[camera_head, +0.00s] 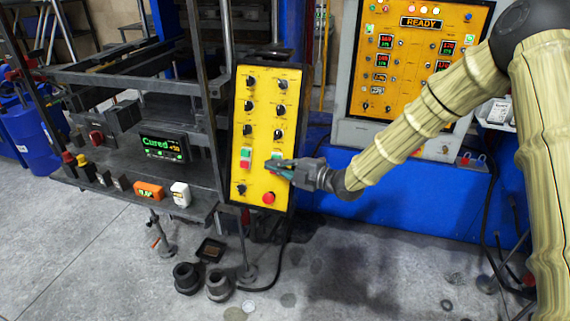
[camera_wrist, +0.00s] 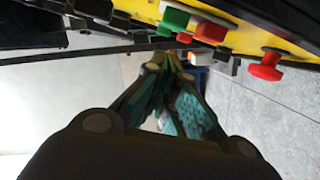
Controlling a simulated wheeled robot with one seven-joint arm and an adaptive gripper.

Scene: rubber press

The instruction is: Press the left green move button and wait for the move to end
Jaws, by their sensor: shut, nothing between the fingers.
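The yellow control panel (camera_head: 262,120) stands upright on the press. Its left green button (camera_head: 245,153) sits above a red button (camera_head: 244,164) and is uncovered. A second green button (camera_head: 276,156) is to the right, just above my gripper. My gripper (camera_head: 268,166) is shut and empty, its tips in front of the panel's lower middle, right of the left pair; I cannot tell if they touch. In the wrist view, the closed fingertips (camera_wrist: 167,62) are near a green button (camera_wrist: 174,21) and a red button (camera_wrist: 210,32); which pair this is, I cannot tell.
A red mushroom button (camera_head: 268,198) juts out low on the panel. A display (camera_head: 164,146) reading "Cured" stands on the press shelf. A second yellow panel (camera_head: 420,50) reading "READY" is behind my arm. Black cylindrical parts (camera_head: 187,278) lie on the floor below.

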